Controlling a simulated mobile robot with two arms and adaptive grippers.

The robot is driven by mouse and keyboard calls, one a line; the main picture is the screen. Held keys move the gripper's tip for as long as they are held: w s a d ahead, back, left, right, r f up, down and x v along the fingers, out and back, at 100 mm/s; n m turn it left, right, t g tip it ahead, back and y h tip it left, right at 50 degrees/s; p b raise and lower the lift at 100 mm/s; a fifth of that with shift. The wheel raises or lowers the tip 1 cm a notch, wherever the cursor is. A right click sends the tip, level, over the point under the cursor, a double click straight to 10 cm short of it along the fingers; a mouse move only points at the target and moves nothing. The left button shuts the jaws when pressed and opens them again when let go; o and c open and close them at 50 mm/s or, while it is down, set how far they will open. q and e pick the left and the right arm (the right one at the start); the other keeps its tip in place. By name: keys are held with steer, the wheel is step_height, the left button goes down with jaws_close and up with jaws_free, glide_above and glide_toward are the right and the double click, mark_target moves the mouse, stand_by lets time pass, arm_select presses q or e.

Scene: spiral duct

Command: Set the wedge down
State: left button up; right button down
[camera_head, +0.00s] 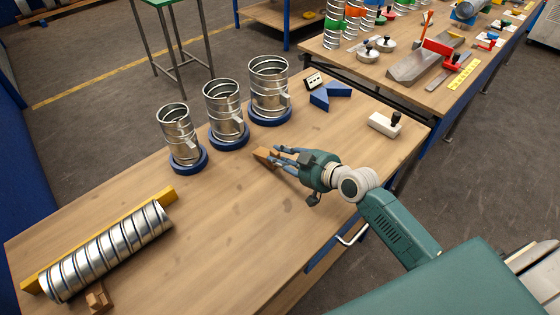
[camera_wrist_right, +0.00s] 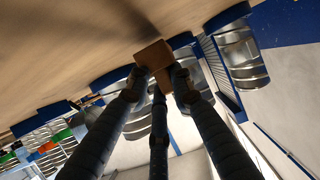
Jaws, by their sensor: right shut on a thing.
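A brown wooden wedge (camera_head: 264,155) is between the fingers of my right gripper (camera_head: 277,154), low over the middle of the workbench (camera_head: 230,235). In the right wrist view the wedge (camera_wrist_right: 154,56) sits at the fingertips of my right gripper (camera_wrist_right: 158,78), which is shut on it. I cannot tell whether the wedge touches the bench top. A second wooden block (camera_head: 98,298) lies at the front left beside a long spiral duct (camera_head: 108,250). My left gripper is not in view.
Three short metal ducts stand in blue rings: small (camera_head: 177,135), middle (camera_head: 225,108) and large (camera_head: 268,85). A yellow bar (camera_head: 165,197) lies behind the long duct. Blue blocks (camera_head: 328,95) and a white block with a black knob (camera_head: 384,124) are at right. The bench's middle front is clear.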

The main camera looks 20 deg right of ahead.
steer(key=shift+f, duration=1.25)
steer(key=c, duration=1.5)
jaws_free()
steer(key=shift+f, duration=0.1)
steer(key=shift+c, duration=0.2)
